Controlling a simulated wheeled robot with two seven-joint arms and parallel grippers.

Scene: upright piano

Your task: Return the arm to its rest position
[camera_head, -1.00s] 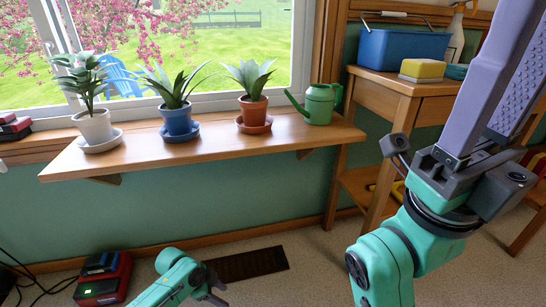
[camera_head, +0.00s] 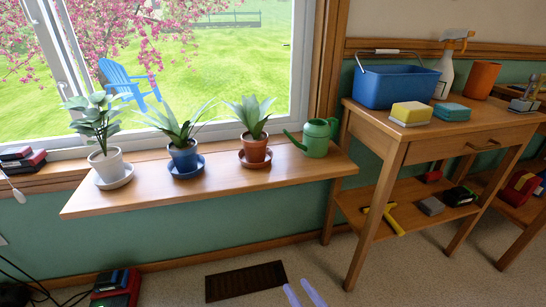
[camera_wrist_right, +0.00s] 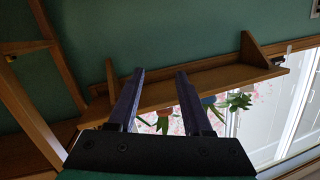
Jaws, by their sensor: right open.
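My right gripper (camera_head: 299,290) shows only as two pale purple fingertips at the bottom edge of the head view, over the floor, below the window shelf. In the right wrist view the right gripper (camera_wrist_right: 160,74) is open, its two dark fingers apart with nothing between them. The wrist view is upside down and shows the shelf's underside and brackets ahead of the fingers. My left gripper is not in view.
The window shelf (camera_head: 215,190) holds three potted plants and a green watering can (camera_head: 316,140). A wooden side table (camera_head: 440,135) at the right holds a blue bin (camera_head: 395,82) and sponges. A dark floor vent (camera_head: 246,281) lies below the shelf.

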